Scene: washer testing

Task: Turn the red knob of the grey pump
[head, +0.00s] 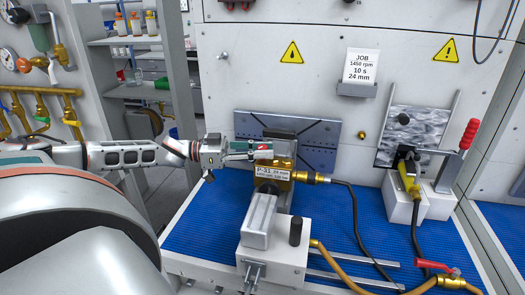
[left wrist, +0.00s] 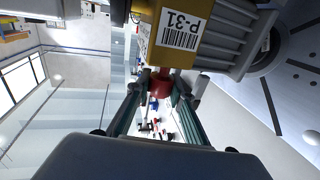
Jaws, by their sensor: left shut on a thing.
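The pump stands on the blue mat in the head view. It has a grey body (head: 260,219), a brass block and a white P-31 label (head: 271,174). In the left wrist view its yellow block (left wrist: 165,50) and grey ribbed body (left wrist: 238,30) fill the top. The red knob (left wrist: 160,84) sits below the yellow block there, between the fingers of my left gripper (left wrist: 160,92). The gripper is shut on it. In the head view the gripper (head: 268,150) reaches in from the left at the pump's top, and the knob is mostly hidden. My right gripper is not in view.
A grey slotted plate (head: 318,150) stands behind the pump. A clamp with a red handle (head: 470,134) stands at the right. A red-handled valve (head: 433,265) and hoses lie at the front right. The blue mat (head: 200,230) is bare left of the pump.

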